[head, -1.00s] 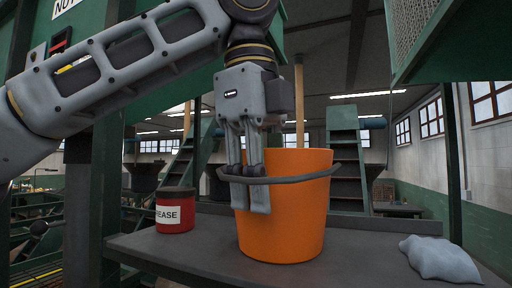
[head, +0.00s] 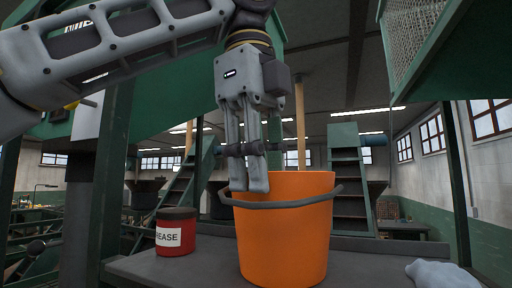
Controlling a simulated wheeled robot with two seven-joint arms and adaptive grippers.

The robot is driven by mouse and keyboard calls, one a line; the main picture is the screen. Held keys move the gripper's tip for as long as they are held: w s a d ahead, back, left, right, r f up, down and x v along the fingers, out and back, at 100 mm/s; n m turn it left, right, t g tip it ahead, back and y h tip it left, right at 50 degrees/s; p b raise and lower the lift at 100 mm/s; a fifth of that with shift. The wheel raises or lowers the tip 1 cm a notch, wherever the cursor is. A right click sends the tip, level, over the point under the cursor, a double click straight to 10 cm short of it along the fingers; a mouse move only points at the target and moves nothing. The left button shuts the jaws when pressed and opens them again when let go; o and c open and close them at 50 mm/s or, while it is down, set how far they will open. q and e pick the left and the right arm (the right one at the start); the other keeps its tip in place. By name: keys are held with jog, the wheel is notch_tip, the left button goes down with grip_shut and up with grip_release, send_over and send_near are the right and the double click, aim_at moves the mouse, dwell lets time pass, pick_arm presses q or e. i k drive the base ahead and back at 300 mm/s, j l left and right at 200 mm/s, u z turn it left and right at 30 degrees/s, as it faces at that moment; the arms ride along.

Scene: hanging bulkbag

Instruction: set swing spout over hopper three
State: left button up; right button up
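My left gripper (head: 247,186) points down in the head view, its fingertips overlapping the back-left rim of an orange bucket. Its fingers hang close together. A short dark bar (head: 236,149) crosses at finger height; I cannot tell whether it is held or only lined up with the fingers. The swing spout cannot be made out for sure. Dark funnel-shaped hoppers stand in the background, one at the left (head: 145,192) and another partly hidden behind the gripper (head: 216,200); I cannot tell which is hopper three. My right gripper is not in view.
The orange bucket (head: 285,240) with a dark handle stands on a grey bench (head: 200,268). A red grease can (head: 176,238) is left of it, a pale cloth (head: 440,274) at the right. Green stairs (head: 347,180) rise behind. A green mesh-sided frame (head: 418,35) overhangs upper right.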

aim_at(80, 169)
jog(key=u, duration=1.45)
